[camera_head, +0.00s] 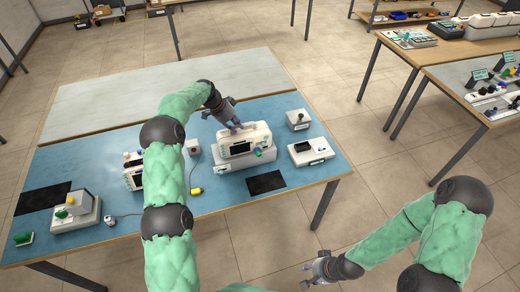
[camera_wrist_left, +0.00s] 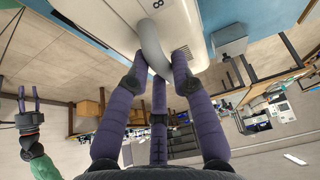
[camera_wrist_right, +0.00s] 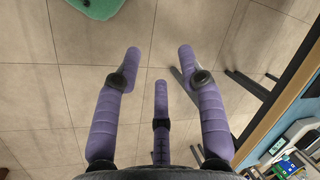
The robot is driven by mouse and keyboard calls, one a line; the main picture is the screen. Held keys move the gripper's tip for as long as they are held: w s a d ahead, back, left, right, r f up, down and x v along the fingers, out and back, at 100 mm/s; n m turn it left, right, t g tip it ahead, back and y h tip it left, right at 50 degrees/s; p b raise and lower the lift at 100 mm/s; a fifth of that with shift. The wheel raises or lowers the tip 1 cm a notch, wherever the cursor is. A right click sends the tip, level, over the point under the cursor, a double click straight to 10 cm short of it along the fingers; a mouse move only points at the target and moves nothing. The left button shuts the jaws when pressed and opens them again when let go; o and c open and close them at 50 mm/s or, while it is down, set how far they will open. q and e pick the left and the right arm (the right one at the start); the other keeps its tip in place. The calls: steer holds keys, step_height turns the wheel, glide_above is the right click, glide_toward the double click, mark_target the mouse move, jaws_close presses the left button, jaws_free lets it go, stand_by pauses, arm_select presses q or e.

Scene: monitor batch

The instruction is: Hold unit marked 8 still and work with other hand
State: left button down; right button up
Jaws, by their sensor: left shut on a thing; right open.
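The unit marked 8 is a white monitor (camera_head: 261,132) with a dark screen, on the blue table in the head view.
Another monitor (camera_head: 132,172) stands left, partly behind my left arm. A white device (camera_head: 311,152) and a grey box (camera_head: 298,119) are right. A dark mat (camera_head: 265,182) lies in front. A yellow item (camera_head: 196,191) lies near the front edge. A wooden table (camera_head: 458,75) stands far right.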

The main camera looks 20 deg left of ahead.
steer(key=w+a+n+t, duration=0.1)
steer(key=w+a+t, duration=0.3)
steer(key=w, duration=1)
steer(key=n+t+y, duration=0.4)
steer(key=n+y, duration=0.1)
steer(key=y, duration=0.1)
glide_toward(260, 155)
steer(key=shift+x, duration=5.05)
jaws_close()
steer(key=shift+o, duration=1.9)
jaws_free()
steer(key=shift+d, duration=0.15)
